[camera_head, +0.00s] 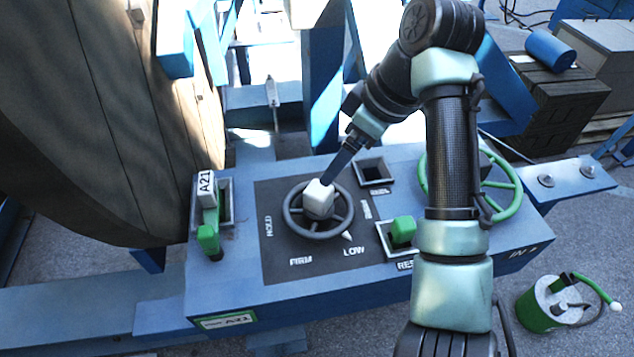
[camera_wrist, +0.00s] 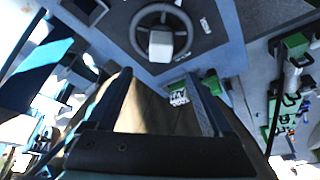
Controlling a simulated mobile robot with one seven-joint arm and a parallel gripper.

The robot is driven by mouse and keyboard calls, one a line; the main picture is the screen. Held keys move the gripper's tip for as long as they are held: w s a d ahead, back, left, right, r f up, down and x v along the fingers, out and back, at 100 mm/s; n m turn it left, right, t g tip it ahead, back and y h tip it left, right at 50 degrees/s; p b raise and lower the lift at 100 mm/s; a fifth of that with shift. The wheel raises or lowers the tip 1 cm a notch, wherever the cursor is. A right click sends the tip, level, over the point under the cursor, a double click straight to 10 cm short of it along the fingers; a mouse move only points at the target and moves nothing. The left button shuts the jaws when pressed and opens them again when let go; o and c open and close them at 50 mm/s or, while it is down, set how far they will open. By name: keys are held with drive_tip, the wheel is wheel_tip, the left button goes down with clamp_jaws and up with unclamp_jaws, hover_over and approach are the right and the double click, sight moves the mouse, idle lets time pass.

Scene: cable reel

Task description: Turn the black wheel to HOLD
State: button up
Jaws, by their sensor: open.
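The black wheel (camera_head: 291,226) lies on the dark panel of the blue console, with a white block (camera_head: 318,199) at its hub. A white pointer (camera_head: 347,236) at its lower right rim is by the word LOW. HOLD (camera_head: 269,226) is printed left of the wheel, FIRM (camera_head: 301,261) below it. My gripper (camera_head: 330,181) is by the upper right of the white block in the head view; contact cannot be told. In the wrist view my gripper (camera_wrist: 158,76) has its fingers apart with nothing clearly between them, and the wheel (camera_wrist: 137,38) shows past the fingertips.
A green switch (camera_head: 402,230) is right of the wheel, near a larger green handwheel (camera_head: 510,208). A large wooden reel (camera_head: 90,120) stands at left. A green canister (camera_head: 545,305) is on the floor.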

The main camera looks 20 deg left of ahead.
sight(319, 189)
drive_tip(key=p+x, duration=0.1)
drive_tip(key=x, duration=1.1)
drive_tip(key=shift+s+f, duration=0.1)
drive_tip(key=shift+f, duration=0.1)
drive_tip(key=shift+c, duration=0.2)
clamp_jaws()
